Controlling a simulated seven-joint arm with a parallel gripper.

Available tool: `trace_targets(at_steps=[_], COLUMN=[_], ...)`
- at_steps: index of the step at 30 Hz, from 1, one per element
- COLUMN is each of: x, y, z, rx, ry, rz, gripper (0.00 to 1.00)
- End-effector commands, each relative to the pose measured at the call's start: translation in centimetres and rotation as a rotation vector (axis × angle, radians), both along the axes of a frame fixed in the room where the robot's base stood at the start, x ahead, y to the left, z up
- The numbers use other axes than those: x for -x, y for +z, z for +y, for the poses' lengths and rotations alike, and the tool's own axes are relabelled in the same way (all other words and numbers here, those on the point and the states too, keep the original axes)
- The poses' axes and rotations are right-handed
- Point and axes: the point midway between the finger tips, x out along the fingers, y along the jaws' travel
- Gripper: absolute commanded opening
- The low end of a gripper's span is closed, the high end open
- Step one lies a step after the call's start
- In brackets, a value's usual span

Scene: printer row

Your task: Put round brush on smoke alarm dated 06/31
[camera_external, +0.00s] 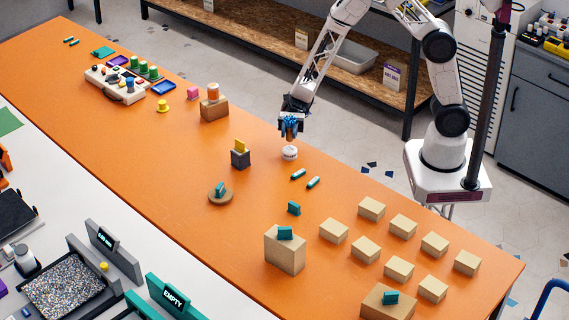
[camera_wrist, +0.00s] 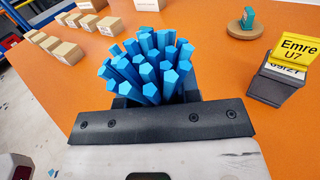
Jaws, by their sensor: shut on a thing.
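My gripper (camera_external: 290,120) is shut on a blue bristled thing (camera_external: 289,129), which looks like the round brush. In the wrist view its thick blue bristles (camera_wrist: 150,62) fan out beyond the jaws. A small white round thing (camera_external: 289,153), perhaps a smoke alarm, sits on the orange table directly below the brush, with a small gap apparent between them. Its date is too small to read. It does not show in the wrist view, where the brush and gripper may hide it.
On the orange table (camera_external: 150,150), a dark grey block (camera_external: 240,159) bears a yellow "Emre U7" tag (camera_wrist: 297,48) and a partly hidden date, seemingly 09/27. Several tan boxes (camera_external: 372,209) stand front right. A round stand (camera_external: 220,197) holds a teal piece.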

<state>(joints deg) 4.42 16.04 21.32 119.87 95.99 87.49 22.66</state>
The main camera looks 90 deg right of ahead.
Motion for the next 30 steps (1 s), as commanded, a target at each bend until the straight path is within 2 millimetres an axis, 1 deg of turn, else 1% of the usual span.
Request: trace_targets(at_steps=[8, 21, 30], x=[0.0, 0.0, 0.0], y=[-0.2, -3.3, -3.5], z=[0.0, 0.0, 0.0], rx=[0.0, 0.0, 0.0], ry=[0.0, 0.0, 0.0], rz=[0.0, 0.0, -0.001], gripper=[0.07, 0.07, 0.07])
